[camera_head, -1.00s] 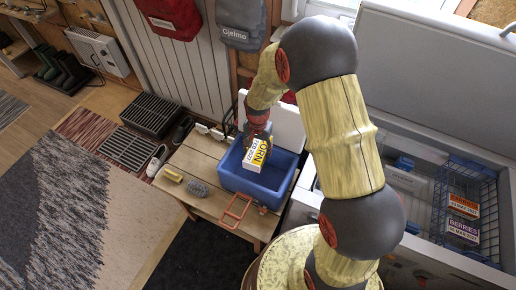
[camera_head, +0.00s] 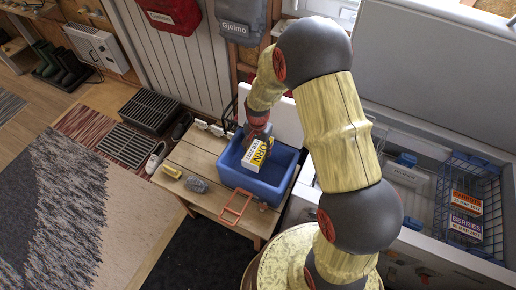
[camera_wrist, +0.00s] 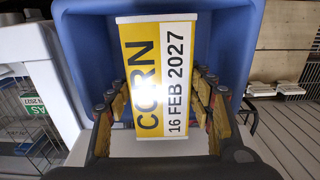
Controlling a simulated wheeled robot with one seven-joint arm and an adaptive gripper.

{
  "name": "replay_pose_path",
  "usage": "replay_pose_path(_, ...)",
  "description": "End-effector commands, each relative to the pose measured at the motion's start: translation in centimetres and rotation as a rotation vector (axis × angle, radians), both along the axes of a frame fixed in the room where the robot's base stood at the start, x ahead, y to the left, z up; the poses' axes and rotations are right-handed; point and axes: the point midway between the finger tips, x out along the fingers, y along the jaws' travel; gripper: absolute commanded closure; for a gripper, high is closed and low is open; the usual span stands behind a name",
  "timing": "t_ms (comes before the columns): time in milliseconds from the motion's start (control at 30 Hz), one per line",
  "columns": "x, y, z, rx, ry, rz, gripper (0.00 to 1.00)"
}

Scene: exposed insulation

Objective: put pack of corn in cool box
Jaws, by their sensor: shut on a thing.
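The pack of corn (camera_head: 257,154) is a white and yellow box with "CORN" and a date on its face. My gripper (camera_head: 257,135) is shut on it, with fingers on both sides, as the wrist view shows (camera_wrist: 160,100). The cool box (camera_head: 262,187) is an open blue tub with a white lid (camera_head: 272,113) raised behind it, standing on a wooden bench. The pack is over or within the cool box's opening, tilted in the head view. In the wrist view, the blue wall of the cool box (camera_wrist: 83,50) surrounds the pack. I cannot tell whether the pack touches the floor.
An orange-red frame (camera_head: 236,207), a grey brush (camera_head: 196,184) and a yellow item (camera_head: 172,172) lie on the bench (camera_head: 200,155). An open chest freezer (camera_head: 420,238) at right holds a wire basket (camera_head: 487,186) with an orange pack and a purple berries pack.

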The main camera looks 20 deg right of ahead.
Motion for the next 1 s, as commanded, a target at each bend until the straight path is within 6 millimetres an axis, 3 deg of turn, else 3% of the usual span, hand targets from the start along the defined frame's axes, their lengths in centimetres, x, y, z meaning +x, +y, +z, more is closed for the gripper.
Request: replay_pose_path(1000, 0.0, 0.0, -13.7, 0.0, 0.0, 0.0, 0.88)
